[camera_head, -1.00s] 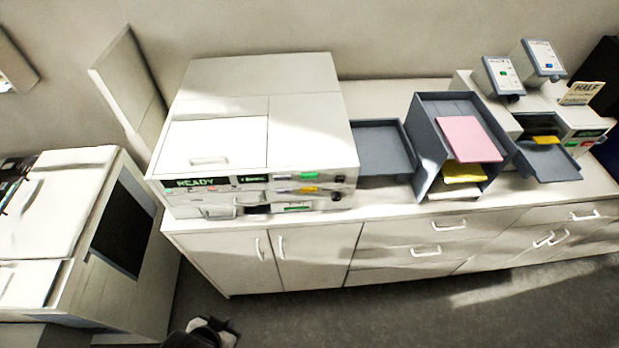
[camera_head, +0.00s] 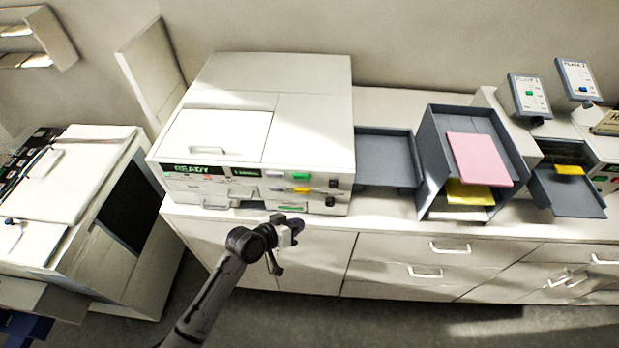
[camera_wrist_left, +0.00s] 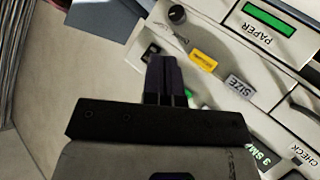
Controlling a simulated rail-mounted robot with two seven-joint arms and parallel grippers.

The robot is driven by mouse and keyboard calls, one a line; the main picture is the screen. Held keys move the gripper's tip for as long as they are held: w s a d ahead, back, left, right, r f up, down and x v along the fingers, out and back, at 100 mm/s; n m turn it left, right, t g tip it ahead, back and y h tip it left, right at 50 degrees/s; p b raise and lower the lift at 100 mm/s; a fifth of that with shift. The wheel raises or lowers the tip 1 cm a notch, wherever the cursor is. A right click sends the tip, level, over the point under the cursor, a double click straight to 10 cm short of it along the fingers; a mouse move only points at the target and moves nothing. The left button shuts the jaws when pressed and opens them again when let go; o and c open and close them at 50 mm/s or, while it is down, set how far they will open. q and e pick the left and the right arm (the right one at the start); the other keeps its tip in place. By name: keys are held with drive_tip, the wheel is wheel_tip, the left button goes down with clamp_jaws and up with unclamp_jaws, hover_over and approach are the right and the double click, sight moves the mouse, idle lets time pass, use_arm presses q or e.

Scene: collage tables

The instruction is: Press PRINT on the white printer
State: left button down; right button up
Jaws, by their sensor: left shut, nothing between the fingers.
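The white printer (camera_head: 217,135) stands on the counter, its front panel reading READY. Its front carries a green button (camera_head: 301,176), a yellow button (camera_head: 303,190) and dark knobs at the right end. No PRINT label is legible. My left gripper (camera_head: 297,225) is shut and empty, in front of and below the panel's right part. In the left wrist view, the shut dark fingers (camera_wrist_left: 164,75) point at the panel, which appears upside down with a yellow button (camera_wrist_left: 203,60) and a SIZE button (camera_wrist_left: 239,86) beside them. A green part there is partly hidden by the fingers. I cannot tell contact.
A grey tray (camera_head: 385,150) adjoins the printer's right side. A dark paper rack (camera_head: 432,150) with pink and yellow sheets stands further right, then another machine with a grey tray (camera_head: 570,194). Another white unit (camera_head: 75,180) stands at left. Drawer handles line the counter front.

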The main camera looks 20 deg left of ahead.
sight(302, 177)
use_arm(q)
drive_tip(key=shift+w+a+r+n+t, duration=0.2)
drive_tip(key=shift+w+r+t, duration=0.15)
drive_tip(key=shift+r+t, duration=0.2)
drive_tip(key=shift+w+a+r+n+t, duration=0.1)
drive_tip(key=shift+w+r+n+t, duration=0.15)
drive_tip(key=shift+r+t, duration=0.3)
use_arm(e)
drive_tip(key=shift+s+a, duration=0.1)
drive_tip(key=shift+a, duration=0.3)
use_arm(q)
drive_tip(key=shift+r, duration=0.1)
use_arm(e)
drive_tip(key=shift+f, duration=0.1)
use_arm(q)
drive_tip(key=shift+w+a+b, duration=0.35)
drive_tip(key=shift+w+b, duration=0.6)
drive_tip(key=shift+w, duration=0.5)
drive_tip(key=shift+w+a+b, duration=0.35)
drive_tip(key=shift+w+b, duration=0.6)
drive_tip(key=shift+w, duration=0.45)
drive_tip(key=shift+w+a+b, duration=0.35)
drive_tip(key=shift+w+b, duration=0.6)
drive_tip(key=shift+w, duration=0.5)
use_arm(e)
drive_tip(key=shift+f, duration=2.8)
drive_tip(key=shift+d, duration=0.25)
drive_tip(key=shift+a, duration=0.2)
